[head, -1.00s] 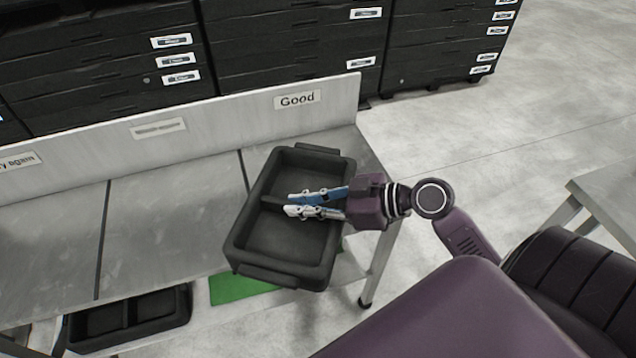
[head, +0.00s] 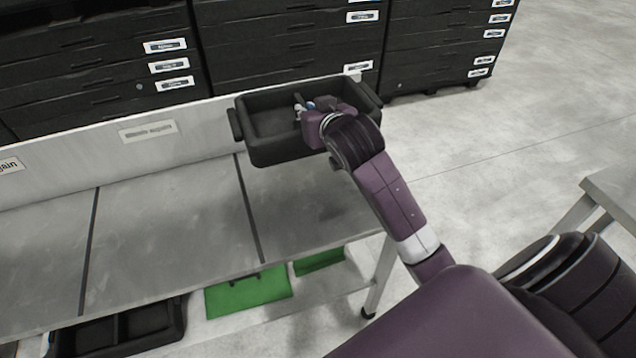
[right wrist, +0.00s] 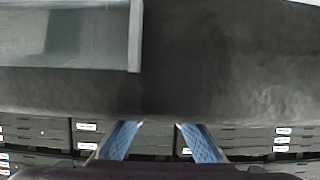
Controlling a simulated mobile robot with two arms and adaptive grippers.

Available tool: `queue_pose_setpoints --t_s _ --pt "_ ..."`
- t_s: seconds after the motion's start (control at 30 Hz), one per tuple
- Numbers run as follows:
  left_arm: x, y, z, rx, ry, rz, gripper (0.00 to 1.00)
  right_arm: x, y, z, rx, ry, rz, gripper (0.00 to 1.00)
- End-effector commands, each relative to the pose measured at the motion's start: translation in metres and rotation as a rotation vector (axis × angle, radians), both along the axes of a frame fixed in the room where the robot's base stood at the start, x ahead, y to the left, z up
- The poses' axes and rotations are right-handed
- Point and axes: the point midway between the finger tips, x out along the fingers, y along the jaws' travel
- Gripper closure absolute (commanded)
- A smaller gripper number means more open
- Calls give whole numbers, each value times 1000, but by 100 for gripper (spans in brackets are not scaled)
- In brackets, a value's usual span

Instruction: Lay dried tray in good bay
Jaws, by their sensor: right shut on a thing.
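My right gripper (head: 306,107) is shut on the black two-compartment tray (head: 282,152), at its middle divider. The tray is held up over the back of the bench, in front of the back board, and hides the Good label. The good bay (head: 315,215) is the rightmost bench section; its visible surface is bare. In the right wrist view, the blue finger pads (right wrist: 160,140) reach to a dark surface that fills much of the picture. My left gripper is not in view.
The back board (head: 200,135) stands along the bench's rear edge, with stacked black drawers (head: 290,50) behind it. The other bench sections (head: 165,225) are clear. Another black tray (head: 120,330) and green pieces (head: 248,292) are below the bench. Another table (head: 615,190) stands at right.

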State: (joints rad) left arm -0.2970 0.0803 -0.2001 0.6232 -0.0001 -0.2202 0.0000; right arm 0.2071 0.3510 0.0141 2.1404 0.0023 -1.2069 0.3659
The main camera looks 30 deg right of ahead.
Motion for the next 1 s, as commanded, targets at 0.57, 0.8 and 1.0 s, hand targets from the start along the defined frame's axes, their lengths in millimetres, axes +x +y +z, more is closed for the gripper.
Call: queue_pose_setpoints --t_s 0.57,0.8,1.0 --pt "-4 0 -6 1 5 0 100 0 -1 -133 -1 5 -7 100" --pt "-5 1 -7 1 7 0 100 0 -1 -157 0 1 -6 100" --pt "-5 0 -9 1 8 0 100 0 -1 -187 0 4 -7 100"
